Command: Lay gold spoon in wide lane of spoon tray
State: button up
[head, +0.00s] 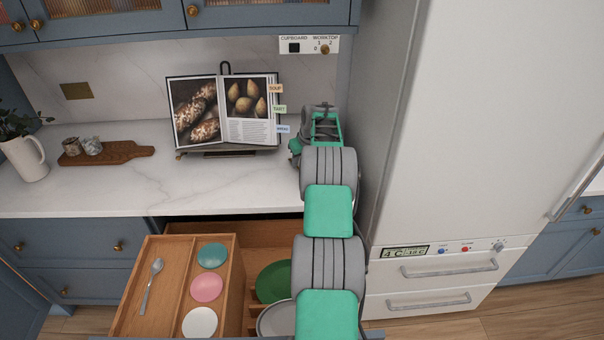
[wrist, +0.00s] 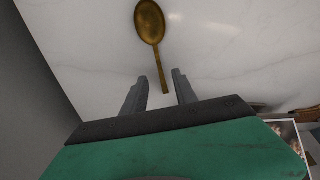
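The gold spoon (wrist: 150,28) lies on the pale marble worktop in the wrist view, its bowl pointing away and its handle towards me. My gripper (wrist: 159,78) is open, with the tip of the handle between its two grey fingertips; I see no contact. In the head view my arm hides the gold spoon and the fingers. The wooden spoon tray (head: 236,285) is in the open drawer below the worktop. A silver spoon (head: 149,287) lies in its left part, beside a column of teal, pink and white discs.
A cookbook on a stand (head: 225,112) is on the worktop left of my gripper. A cutting board (head: 118,153) with small jars and a white jug (head: 24,157) stand further left. The tall fridge (head: 480,110) is close on the right. Green and pale plates (head: 273,281) sit in the drawer.

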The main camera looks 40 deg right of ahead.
aim_at(298, 167)
jog(key=p+x, duration=0.1)
jog(key=x, duration=0.2)
jog(key=shift+w+f, duration=0.2)
jog(key=shift+w, duration=0.1)
jog(key=shift+c, duration=0.2)
grip_shut()
dwell(0.9)
